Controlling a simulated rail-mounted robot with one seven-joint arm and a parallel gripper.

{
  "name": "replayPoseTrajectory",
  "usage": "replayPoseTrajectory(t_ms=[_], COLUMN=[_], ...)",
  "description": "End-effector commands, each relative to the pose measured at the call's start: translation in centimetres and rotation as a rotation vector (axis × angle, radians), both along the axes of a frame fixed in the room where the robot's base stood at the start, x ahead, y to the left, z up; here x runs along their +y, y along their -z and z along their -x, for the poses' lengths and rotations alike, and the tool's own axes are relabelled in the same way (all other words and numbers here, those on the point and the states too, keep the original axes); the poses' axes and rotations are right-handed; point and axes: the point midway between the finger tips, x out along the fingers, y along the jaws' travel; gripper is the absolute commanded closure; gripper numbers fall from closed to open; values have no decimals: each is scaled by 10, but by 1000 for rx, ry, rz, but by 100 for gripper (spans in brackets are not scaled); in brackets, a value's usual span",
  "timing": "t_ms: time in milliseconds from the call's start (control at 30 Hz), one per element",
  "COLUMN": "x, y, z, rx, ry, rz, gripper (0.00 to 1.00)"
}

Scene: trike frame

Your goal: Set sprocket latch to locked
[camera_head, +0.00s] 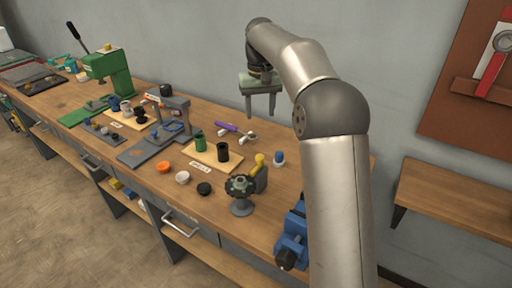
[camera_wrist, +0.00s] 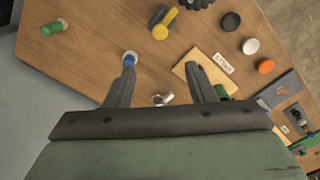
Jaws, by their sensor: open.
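A dark toothed sprocket (camera_head: 241,186) sits on a round grey stand near the front of the bench, right of centre in the head view. Beside it is a grey block with a lever ending in a yellow knob (camera_head: 260,159), which appears to be the latch. The lever tilts up. In the wrist view the sprocket (camera_wrist: 198,3) is cut by the top edge, and the yellow knob (camera_wrist: 160,32) lies above the gap between the fingers. My gripper (camera_head: 261,108) is open and empty, high above the back of the bench, apart from the latch. It also shows in the wrist view (camera_wrist: 160,68).
A blue-and-white piece (camera_head: 278,158) stands right of the latch. A blue vise (camera_head: 292,237) is at the right front. Orange (camera_head: 162,167), white and black caps lie to the left. A board (camera_head: 211,157) holds green and black cylinders. A purple-handled tool (camera_head: 229,128) lies behind.

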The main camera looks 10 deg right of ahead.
Motion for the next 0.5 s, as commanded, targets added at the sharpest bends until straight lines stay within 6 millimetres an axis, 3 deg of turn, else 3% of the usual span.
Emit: replayPoseTrajectory(t_ms=[500], x=[0], y=[109], z=[2], rx=[5], ry=[0], rz=[0], gripper=[50])
